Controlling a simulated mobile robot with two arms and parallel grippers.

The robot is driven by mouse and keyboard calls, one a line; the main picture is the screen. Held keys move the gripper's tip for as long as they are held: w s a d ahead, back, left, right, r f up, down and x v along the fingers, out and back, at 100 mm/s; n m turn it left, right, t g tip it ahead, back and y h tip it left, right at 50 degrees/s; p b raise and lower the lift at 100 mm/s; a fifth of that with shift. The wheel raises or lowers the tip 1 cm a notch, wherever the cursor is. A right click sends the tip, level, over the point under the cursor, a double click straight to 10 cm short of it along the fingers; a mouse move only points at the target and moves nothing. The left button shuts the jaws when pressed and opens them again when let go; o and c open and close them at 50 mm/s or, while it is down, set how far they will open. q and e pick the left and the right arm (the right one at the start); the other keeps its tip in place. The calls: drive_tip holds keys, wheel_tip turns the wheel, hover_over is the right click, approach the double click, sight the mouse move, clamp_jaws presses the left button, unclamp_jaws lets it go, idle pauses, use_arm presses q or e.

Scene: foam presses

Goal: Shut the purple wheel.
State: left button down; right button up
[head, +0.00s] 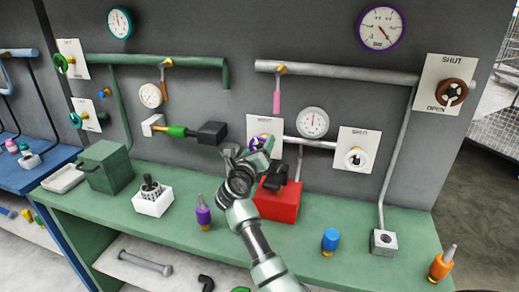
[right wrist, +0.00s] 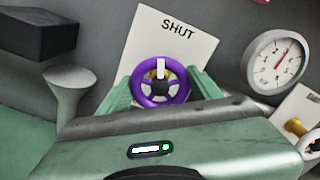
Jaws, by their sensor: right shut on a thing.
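The purple wheel (right wrist: 159,84) shows in the right wrist view in front of a white plate (right wrist: 168,35) marked SHUT. A white mark on the wheel points up toward that word. In the head view the wheel (head: 257,142) is partly hidden by my right gripper (head: 262,152). My right gripper (right wrist: 160,88) has one green finger on each side of the wheel and is shut on it. My left gripper is not in view.
A white wheel (head: 355,158) and a brown wheel (head: 452,92) are to the right on their own plates. A red box (head: 277,204) stands on the green bench (head: 330,269) below my right gripper. A purple bottle (head: 203,215) and a blue bottle (head: 330,240) stand nearby.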

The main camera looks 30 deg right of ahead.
drive_tip(key=m+b, duration=0.2)
drive_tip(key=shift+f+m, duration=0.3)
drive_tip(key=shift+f, duration=0.05)
drive_tip(key=shift+r+m+b, duration=0.1)
drive_tip(key=shift+m+b, duration=0.4)
drive_tip(key=shift+b, duration=0.05)
drive_tip(key=shift+r+m, duration=0.2)
drive_tip(key=shift+m, duration=0.2)
drive_tip(key=o, duration=1.4)
drive_tip(key=shift+a, duration=0.1)
